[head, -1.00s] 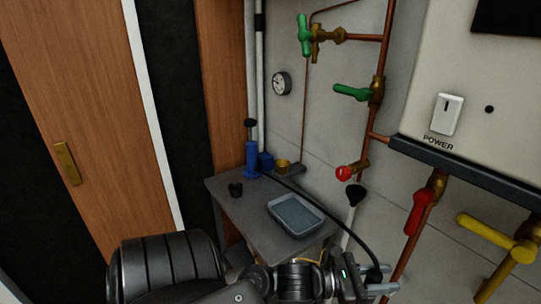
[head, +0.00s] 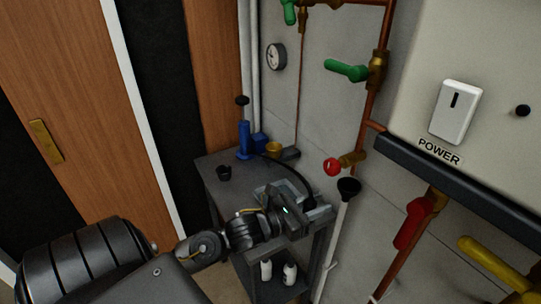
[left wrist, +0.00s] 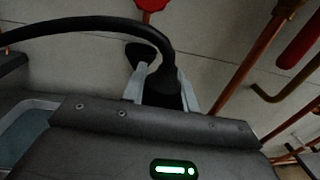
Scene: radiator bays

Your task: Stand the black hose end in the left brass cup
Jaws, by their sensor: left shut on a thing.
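My left gripper (head: 316,208) is shut on the black hose end (left wrist: 165,84), between its pale fingers in the left wrist view. In the head view it is over the right part of the bench, in front of the tray. The black hose (head: 297,174) arches from beside the blue pump (head: 244,140) to the gripper. A brass cup (head: 273,148) sits at the back of the bench near the wall, left of and behind the gripper. I cannot make out a second brass cup. The hose's lower tip is hidden by the gripper. My right gripper is not in view.
A grey-blue tray (head: 268,190) lies on the grey bench (head: 213,187), partly covered by my arm. A black funnel (head: 348,187) on a white pipe stands to the right. Copper pipes with a red valve (head: 332,167) line the wall.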

